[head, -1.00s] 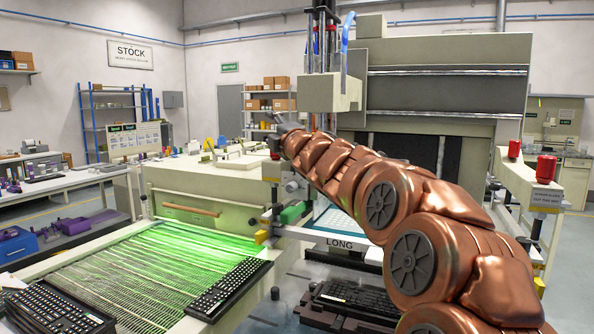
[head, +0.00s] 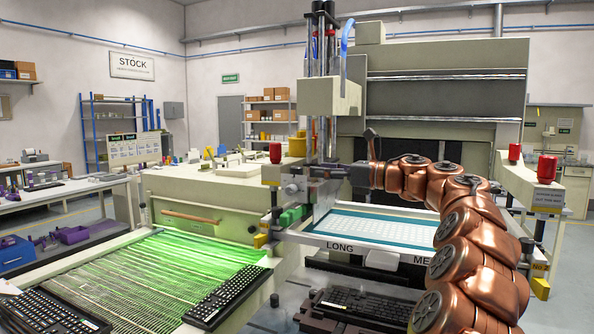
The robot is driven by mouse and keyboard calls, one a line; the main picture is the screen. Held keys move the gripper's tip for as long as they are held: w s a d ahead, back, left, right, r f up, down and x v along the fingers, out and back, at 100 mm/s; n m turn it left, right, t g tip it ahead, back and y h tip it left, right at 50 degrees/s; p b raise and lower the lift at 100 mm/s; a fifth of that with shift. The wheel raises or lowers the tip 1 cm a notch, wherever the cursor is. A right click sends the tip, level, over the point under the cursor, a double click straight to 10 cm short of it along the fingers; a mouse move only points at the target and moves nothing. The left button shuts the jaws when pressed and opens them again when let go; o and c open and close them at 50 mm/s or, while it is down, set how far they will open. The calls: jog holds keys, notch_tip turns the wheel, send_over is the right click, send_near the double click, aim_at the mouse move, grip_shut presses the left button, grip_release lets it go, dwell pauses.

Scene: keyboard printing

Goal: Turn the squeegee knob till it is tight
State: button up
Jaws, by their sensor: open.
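The squeegee head hangs under a pale box-shaped carriage (head: 332,97) on the press. A dark grey block (head: 322,187) sits low under it, above the left end of the screen frame. A small pale round knob-like part (head: 292,188) shows at the left of this block; I cannot tell if it is the squeegee knob. My gripper (head: 338,173) points left at the block, at about the knob-like part's height and to its right. It is open. Its fingertips are small and dark against the block, so I cannot tell whether they touch anything.
The screen frame (head: 330,243), marked LONG, lies below my arm. Red buttons (head: 276,153) stand on the press's corner posts. A green-lit conveyor (head: 150,270) with keyboards (head: 228,292) runs at the left. Another keyboard (head: 355,302) lies on a fixture below the screen.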

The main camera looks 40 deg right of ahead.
aim_at(297, 170)
jog(key=shift+p+x, duration=1.4)
jog(key=shift+x, duration=2.5)
jog(key=shift+c, duration=0.2)
grip_shut()
jog(key=shift+f+h+b, duration=0.3)
jog(key=shift+b, duration=0.9)
